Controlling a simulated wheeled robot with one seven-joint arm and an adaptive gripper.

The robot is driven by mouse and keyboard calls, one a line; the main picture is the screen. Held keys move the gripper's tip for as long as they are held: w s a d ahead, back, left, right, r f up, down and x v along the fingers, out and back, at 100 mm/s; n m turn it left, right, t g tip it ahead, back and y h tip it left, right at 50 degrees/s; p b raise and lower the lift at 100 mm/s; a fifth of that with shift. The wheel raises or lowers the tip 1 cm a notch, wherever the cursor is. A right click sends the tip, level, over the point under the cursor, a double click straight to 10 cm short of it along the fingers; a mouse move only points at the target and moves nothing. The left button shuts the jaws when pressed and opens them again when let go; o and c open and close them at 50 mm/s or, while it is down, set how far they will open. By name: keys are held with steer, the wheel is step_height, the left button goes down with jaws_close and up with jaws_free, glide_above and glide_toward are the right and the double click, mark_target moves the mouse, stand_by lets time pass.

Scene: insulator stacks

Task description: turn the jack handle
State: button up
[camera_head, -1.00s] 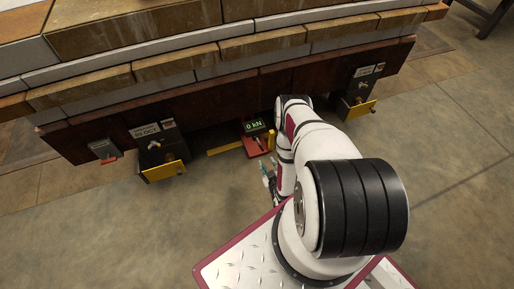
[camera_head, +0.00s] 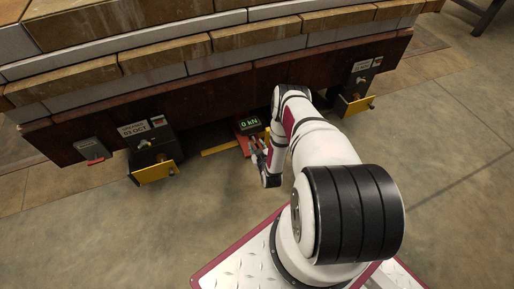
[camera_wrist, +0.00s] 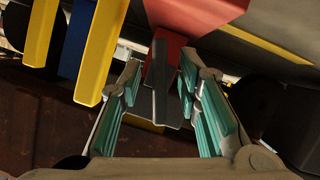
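The jack sits under the edge of the stack in the head view, with a red body (camera_head: 243,146) and a display (camera_head: 249,124) reading 0 kN. My gripper (camera_head: 259,153) is right at the jack's front and partly covers it. In the wrist view my gripper (camera_wrist: 160,66) is open, its teal-padded fingers spread. A dark grey bar (camera_wrist: 160,85), which looks like the jack handle, stands between the fingers in front of a red part (camera_wrist: 163,50). Gaps show on both sides of the bar. I cannot tell how deep it lies between the pads.
The brick stack on its dark beam (camera_head: 210,102) hangs over the jack. Dark supports with yellow plates stand to the left (camera_head: 155,172) and right (camera_head: 357,105). Yellow bars (camera_wrist: 98,50) and a blue bar (camera_wrist: 76,40) are close left of my fingers. Open floor lies in front.

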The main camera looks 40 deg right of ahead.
steer(key=shift+w, duration=0.1)
jaws_close()
steer(key=shift+m+y, duration=0.3)
steer(key=shift+d+m+y, duration=0.1)
steer(key=shift+m+y, duration=0.7)
steer(key=shift+m, duration=0.4)
steer(key=m+t+y, duration=0.1)
steer(key=m, duration=0.1)
steer(key=shift+m+y, duration=0.3)
steer(key=shift+y, duration=0.1)
steer(key=shift+m+t+y, duration=0.5)
steer(key=shift+m+y, duration=0.2)
steer(key=shift+m, duration=0.5)
steer(key=shift+m+t+y, duration=0.5)
steer(key=shift+m, duration=0.9)
